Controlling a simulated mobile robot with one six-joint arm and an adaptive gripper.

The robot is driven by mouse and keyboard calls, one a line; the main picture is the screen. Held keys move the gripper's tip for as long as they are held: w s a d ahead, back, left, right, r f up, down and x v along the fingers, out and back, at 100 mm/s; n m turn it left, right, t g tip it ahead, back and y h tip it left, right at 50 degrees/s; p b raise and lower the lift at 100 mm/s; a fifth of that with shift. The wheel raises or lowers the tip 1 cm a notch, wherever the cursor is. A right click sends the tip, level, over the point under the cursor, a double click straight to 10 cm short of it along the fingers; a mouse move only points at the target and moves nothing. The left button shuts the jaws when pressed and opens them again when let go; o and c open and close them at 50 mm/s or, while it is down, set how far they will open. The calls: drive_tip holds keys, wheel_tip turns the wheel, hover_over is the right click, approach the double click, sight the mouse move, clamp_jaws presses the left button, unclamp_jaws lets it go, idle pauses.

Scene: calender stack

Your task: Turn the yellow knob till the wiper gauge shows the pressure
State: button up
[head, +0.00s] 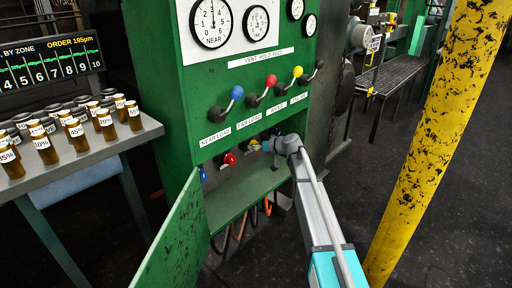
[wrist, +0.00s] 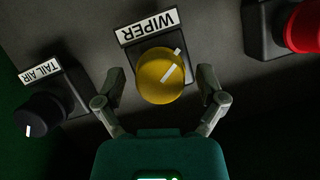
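The yellow knob (wrist: 161,76) sits under a WIPER label (wrist: 147,26) in the wrist view. Its white mark runs slantwise, from lower left to upper right. My gripper (wrist: 160,88) is open, with one finger on each side of the knob and a visible gap to it on both sides. In the head view my arm reaches into the lower recess of the green cabinet, and my gripper (head: 266,146) there largely hides the yellow knob. Round gauges (head: 212,22) show on the upper cabinet; I cannot tell which is the wiper gauge.
A red knob (wrist: 303,27) and a black TAIL AIR knob (wrist: 42,115) flank the yellow one. Levers with coloured balls (head: 237,92) stick out above the recess. An open green door (head: 178,240) hangs at left. A yellow post (head: 440,130) stands at right.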

drive_tip(key=shift+n, duration=0.3)
drive_tip(key=shift+s+d+r+t, duration=0.1)
drive_tip(key=shift+s+r+t, duration=0.05)
drive_tip(key=shift+t, duration=0.15)
drive_tip(key=a+r+p+v, duration=0.1)
drive_tip(key=p+v, duration=0.6)
drive_tip(key=v, duration=0.7)
drive_tip(key=s+d+r+m+g+h+p, duration=0.1)
drive_tip(key=s+d+r+g+h+p, duration=0.1)
drive_tip(key=s+p, duration=0.5)
drive_tip(key=s+d+r+m+g+h+p, duration=0.2)
drive_tip(key=s+d+r+p, duration=0.1)
drive_tip(key=s+r+p, duration=0.2)
drive_tip(key=s+p, duration=0.2)
drive_tip(key=s, duration=0.1)
drive_tip(key=shift+h, duration=0.4)
drive_tip(key=shift+s, duration=0.15)
drive_tip(key=s+d+f+m+g+h, duration=0.25)
drive_tip(key=s+d, duration=0.25)
drive_tip(key=s, duration=0.4)
drive_tip(key=s+d+f+m+g+h, duration=0.1)
drive_tip(key=s+d+f+m+h, duration=0.25)
drive_tip(key=s, duration=0.55)
wheel_tip(320, 180, up, 20)
drive_tip(key=d+p, duration=0.1)
drive_tip(key=p, duration=1.7)
drive_tip(key=shift+d+h, duration=0.4)
